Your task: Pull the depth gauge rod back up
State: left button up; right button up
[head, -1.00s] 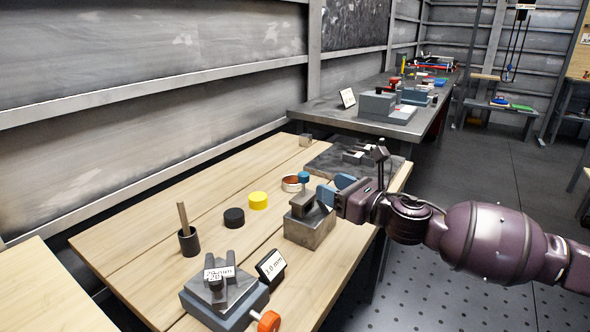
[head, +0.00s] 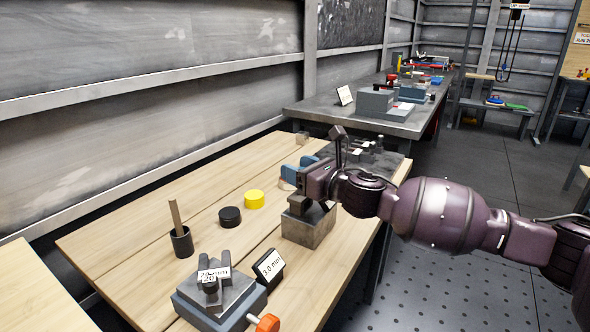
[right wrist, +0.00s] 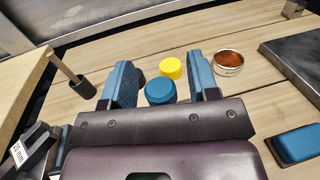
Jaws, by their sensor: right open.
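The blue round knob (right wrist: 160,92), which looks like the top of the depth gauge rod, shows in the right wrist view between my two blue fingers. The rod below it is hidden. In the head view my right gripper (head: 300,172) is above the grey block (head: 309,228) and hides the knob. My right gripper (right wrist: 160,78) is open, one finger to each side of the knob with gaps visible. I cannot tell how deep the fingers reach. My left gripper is not in view.
A yellow cap (head: 254,199) and a black cap (head: 230,217) lie left of the block.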

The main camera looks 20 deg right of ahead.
jog(key=shift+w+a, duration=0.25)
jog(key=shift+w, duration=0.15)
jog(key=shift+c, duration=0.3)
grip_shut()
